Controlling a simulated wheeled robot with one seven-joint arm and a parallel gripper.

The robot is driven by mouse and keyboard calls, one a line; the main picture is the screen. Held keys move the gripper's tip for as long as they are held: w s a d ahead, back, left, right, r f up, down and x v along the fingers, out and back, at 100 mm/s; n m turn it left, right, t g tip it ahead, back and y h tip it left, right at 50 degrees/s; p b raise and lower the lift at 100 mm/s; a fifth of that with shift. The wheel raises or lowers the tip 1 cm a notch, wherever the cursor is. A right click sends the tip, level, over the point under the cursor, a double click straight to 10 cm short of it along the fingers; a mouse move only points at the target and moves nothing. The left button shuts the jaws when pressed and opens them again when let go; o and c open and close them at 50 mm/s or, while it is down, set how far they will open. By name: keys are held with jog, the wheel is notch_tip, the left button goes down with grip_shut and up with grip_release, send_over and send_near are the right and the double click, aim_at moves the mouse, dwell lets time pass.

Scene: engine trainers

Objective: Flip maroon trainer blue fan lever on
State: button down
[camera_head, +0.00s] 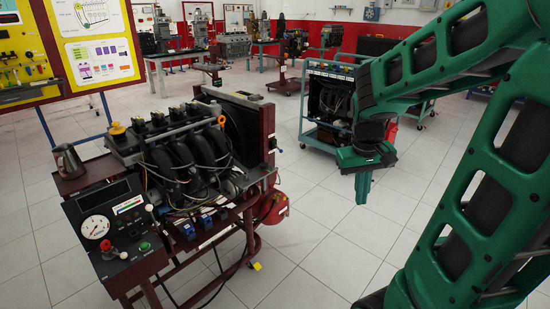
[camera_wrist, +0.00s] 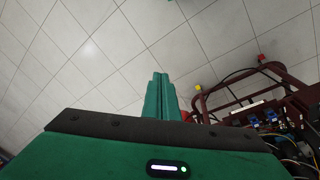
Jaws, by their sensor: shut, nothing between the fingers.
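The maroon trainer (camera_head: 268,142) carries a black engine and stands left of centre in the head view. Two small blue parts, a left one (camera_head: 187,230) and a right one (camera_head: 206,221), sit low on its front rail; which is the fan lever, and its position, I cannot tell. They also show as small blue spots at the right of the wrist view (camera_wrist: 253,122). My gripper (camera_head: 363,194) points down over open floor, right of the trainer and apart from it. Its green fingers (camera_wrist: 160,78) are together and empty.
A red round part (camera_head: 274,208) sits at the trainer's right. A blue-grey cart (camera_head: 318,135) stands behind my gripper. Tiled floor between is clear.

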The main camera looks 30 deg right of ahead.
jog(key=w+d+f+n+h, duration=0.2)
jog(key=w+d, duration=0.2)
jog(key=w, duration=0.4)
jog(key=w+d+f+n+h, duration=0.1)
jog(key=w+d+f, duration=0.15)
jog(key=w, duration=0.65)
jog(key=n+t+h, duration=0.6)
jog(key=n+t, duration=0.4)
jog(key=n, duration=0.6)
send_near(278, 148)
notch_tip(278, 148, down, 2)
jog(key=s+a, duration=0.2)
jog(key=shift+w+a+f, duration=0.1)
jog(key=shift+a+f, duration=0.1)
jog(key=shift+f, duration=0.05)
jog(key=x, duration=1)
jog(key=shift+r, duration=0.15)
jog(key=shift+a+r, duration=0.1)
